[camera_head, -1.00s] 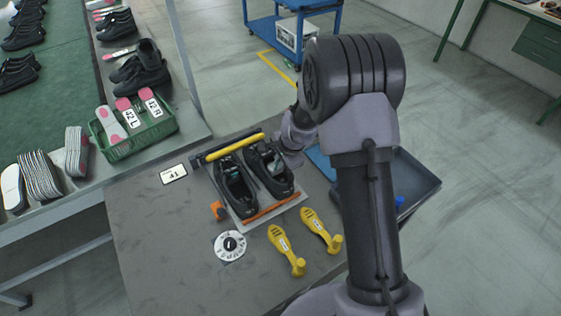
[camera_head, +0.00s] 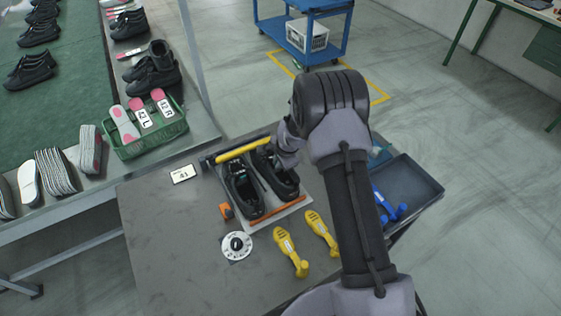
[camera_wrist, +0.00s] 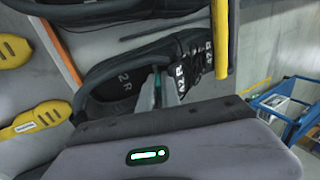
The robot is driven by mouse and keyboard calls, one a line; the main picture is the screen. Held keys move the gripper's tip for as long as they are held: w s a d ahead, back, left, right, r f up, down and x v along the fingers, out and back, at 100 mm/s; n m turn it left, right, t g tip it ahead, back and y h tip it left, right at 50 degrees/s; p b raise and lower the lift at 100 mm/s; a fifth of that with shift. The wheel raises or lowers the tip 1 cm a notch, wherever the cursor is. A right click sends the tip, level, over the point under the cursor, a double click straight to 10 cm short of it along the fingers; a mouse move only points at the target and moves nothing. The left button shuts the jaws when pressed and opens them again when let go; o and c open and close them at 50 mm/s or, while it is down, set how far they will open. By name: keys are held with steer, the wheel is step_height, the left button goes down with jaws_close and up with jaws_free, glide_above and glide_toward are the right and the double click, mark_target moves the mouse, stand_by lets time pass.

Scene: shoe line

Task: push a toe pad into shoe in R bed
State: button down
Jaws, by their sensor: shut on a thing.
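Two black shoes lie side by side in the fixture, the left shoe (camera_head: 243,190) and the right shoe (camera_head: 285,184). The right shoe, marked 42 R, fills the middle of the wrist view (camera_wrist: 105,88). My gripper (camera_wrist: 168,90) reaches into its opening, with the grey fingers close to the tongue and laces. It is shut on a thin teal piece, likely the toe pad (camera_wrist: 157,88), mostly hidden by the fingers and shoe. In the head view my wrist covers the top of the right shoe, so the fingertips are hidden there.
A yellow bar (camera_head: 243,153) crosses the fixture's far end. Two yellow tools (camera_head: 288,248) lie in front. A white dial (camera_head: 237,246) and a card marked 41 (camera_head: 184,174) lie left. A dark tray (camera_head: 410,190) holds blue items. A green basket (camera_head: 150,138) holds insoles.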

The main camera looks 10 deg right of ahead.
steer(key=shift+w, duration=0.1)
steer(key=c, duration=1.5)
jaws_free()
steer(key=shift+s+d+b, duration=0.1)
steer(key=shift+s+b, duration=0.3)
steer(key=shift+b, duration=0.1)
steer(key=shift+s+d+r+b, duration=0.25)
steer(key=shift+s+r+b, duration=0.2)
steer(key=shift+s, duration=0.25)
steer(key=shift+r+p, duration=1.15)
steer(key=shift+r, duration=0.3)
steer(key=shift+r, duration=0.1)
